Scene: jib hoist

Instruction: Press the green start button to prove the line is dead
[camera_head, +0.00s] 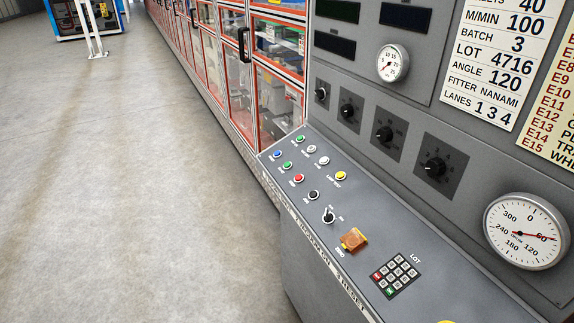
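Two green buttons sit on the sloping grey control desk (385,235). One green button (299,139) is in the right-hand row, at its far end. The other green button (287,165) is in the left-hand row, between a blue button (277,154) and a red button (298,178). Their labels are too small to read, so I cannot tell which one is start. Neither looks clearly lit. Neither of my grippers is in view, and nothing touches the buttons.
The desk also has white buttons (311,148), a yellow button (341,176), a black button (313,195), a selector (328,214), an orange cover (354,240) and a keypad (396,275). Dials and dark displays fill the upright panel (420,100). The floor (130,200) left is clear.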

